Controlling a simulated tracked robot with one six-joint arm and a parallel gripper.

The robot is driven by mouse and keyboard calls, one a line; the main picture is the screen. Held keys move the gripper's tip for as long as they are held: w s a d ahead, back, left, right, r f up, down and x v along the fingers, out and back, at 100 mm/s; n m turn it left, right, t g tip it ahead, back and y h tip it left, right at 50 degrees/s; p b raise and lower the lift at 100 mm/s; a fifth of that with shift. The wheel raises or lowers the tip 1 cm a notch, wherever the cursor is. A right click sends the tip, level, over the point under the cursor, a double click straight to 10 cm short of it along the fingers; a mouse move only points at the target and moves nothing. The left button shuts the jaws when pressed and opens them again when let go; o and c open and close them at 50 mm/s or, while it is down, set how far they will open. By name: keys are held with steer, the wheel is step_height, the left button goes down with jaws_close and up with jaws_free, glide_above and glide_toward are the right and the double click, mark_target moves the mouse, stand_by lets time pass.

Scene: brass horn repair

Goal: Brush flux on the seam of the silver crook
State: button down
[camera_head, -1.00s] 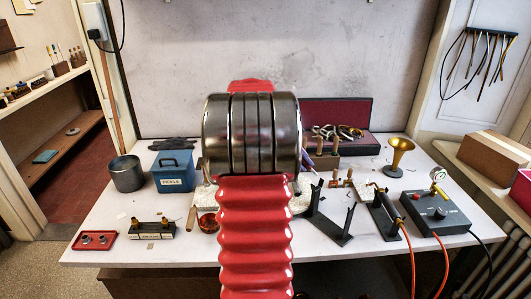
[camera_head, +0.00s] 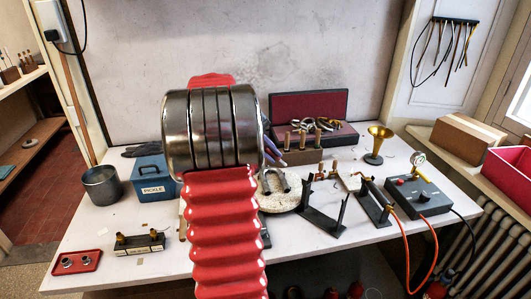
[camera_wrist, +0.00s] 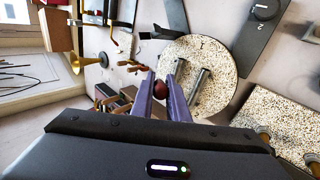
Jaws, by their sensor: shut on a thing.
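The silver crook (camera_head: 270,183), a U-shaped tube, lies on a round speckled board (camera_head: 285,201) right of my arm. In the wrist view the crook (camera_wrist: 199,89) lies on the same board (camera_wrist: 208,48), just right of my fingers. My gripper (camera_wrist: 163,88) has purple fingers, shut on a small dark red rounded thing (camera_wrist: 160,88). I cannot tell whether it is the flux brush; its far end is hidden. In the head view the gripper (camera_head: 275,155) shows partly behind my arm, above and behind the crook. The seam is too small to make out.
A black stand (camera_head: 323,222), a torch on a holder (camera_head: 374,207) and a control box (camera_head: 420,195) stand on the right. A brass bell (camera_head: 378,146) and an open dark case (camera_head: 310,108) are behind. A blue pickle box (camera_head: 152,184) and metal pot (camera_head: 102,186) stand left.

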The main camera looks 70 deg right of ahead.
steer(key=shift+w, duration=0.2)
steer(key=shift+f, duration=0.1)
steer(key=shift+f, duration=2.8)
steer(key=shift+s+a+f, duration=0.1)
steer(key=shift+a+f, duration=0.1)
steer(key=shift+f, duration=0.25)
steer(key=shift+d+r, duration=0.1)
steer(key=shift+r, duration=4.5)
